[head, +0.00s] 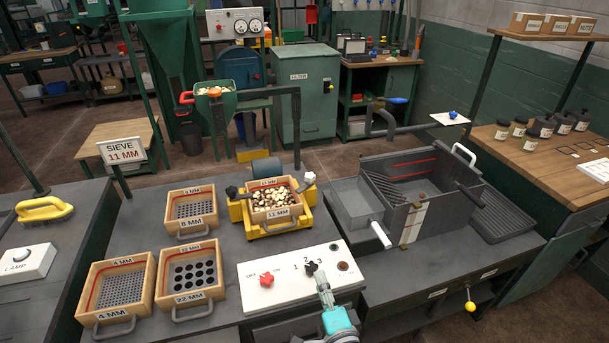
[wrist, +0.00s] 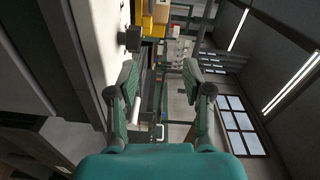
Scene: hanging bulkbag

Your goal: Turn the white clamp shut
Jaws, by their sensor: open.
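A small white clamp knob (head: 309,178) sits at the right side of the yellow sieve shaker (head: 282,226), beside the wooden 11 MM sieve (head: 270,201) full of pale and dark pieces. A dark clamp knob (head: 231,192) is on the shaker's left side. My gripper (head: 321,278) is at the front edge of the white control panel, near its black knob, well short of the clamp. In the wrist view my gripper (wrist: 160,82) is open, with nothing between its fingers. Yellow parts show at the top there, but I cannot make out the white clamp.
Three spare sieves stand to the left, including the 22 MM one (head: 190,299). A grey box (head: 358,202) stands right of the shaker.

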